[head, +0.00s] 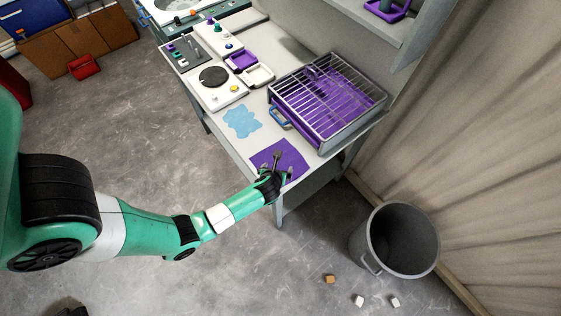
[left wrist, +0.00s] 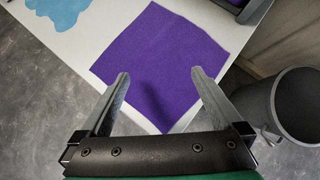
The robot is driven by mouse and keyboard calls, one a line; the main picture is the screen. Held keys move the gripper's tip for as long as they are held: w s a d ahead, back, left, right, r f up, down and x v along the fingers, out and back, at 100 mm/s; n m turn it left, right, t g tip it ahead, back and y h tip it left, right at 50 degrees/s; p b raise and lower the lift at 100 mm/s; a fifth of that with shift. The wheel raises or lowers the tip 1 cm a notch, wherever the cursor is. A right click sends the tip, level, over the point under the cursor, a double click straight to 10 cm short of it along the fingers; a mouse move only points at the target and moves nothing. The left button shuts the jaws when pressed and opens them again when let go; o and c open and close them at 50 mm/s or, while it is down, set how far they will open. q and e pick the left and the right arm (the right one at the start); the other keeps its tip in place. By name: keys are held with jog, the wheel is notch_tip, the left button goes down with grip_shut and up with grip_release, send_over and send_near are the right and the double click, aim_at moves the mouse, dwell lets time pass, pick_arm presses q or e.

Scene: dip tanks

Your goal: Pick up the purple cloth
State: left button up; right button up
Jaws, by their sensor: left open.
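The purple cloth (head: 283,155) lies flat near the front end of the white bench top. It also fills the middle of the left wrist view (left wrist: 160,55). My left gripper (head: 283,165) is over the cloth's near part in the head view. In the left wrist view the two fingers of the gripper (left wrist: 160,82) stand wide apart, with cloth visible between them and nothing held. I cannot tell how high the fingertips are above the cloth. My right gripper is in neither view.
A light blue patch (head: 241,121) lies beside the cloth. A purple tank with a wire rack (head: 328,100) stands behind it on the bench (head: 236,150). A grey bin (head: 394,240) stands on the floor to the right. Small blocks (head: 359,300) lie on the floor.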

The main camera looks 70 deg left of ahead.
aim_at(280, 162)
pick_arm(q)
jog(key=b+x, duration=0.2)
jog(key=x, duration=0.2)
jog(key=shift+f, duration=0.1)
jog(key=shift+w+a+f+b, duration=0.3)
jog(key=shift+a+f+b, duration=0.1)
jog(key=shift+f+b, duration=0.05)
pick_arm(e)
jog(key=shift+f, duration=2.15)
pick_arm(q)
jog(key=shift+f, duration=0.1)
grip_shut()
notch_tip(280, 162, up, 12)
jog(key=p, duration=1.3)
jog(key=shift+p, duration=0.3)
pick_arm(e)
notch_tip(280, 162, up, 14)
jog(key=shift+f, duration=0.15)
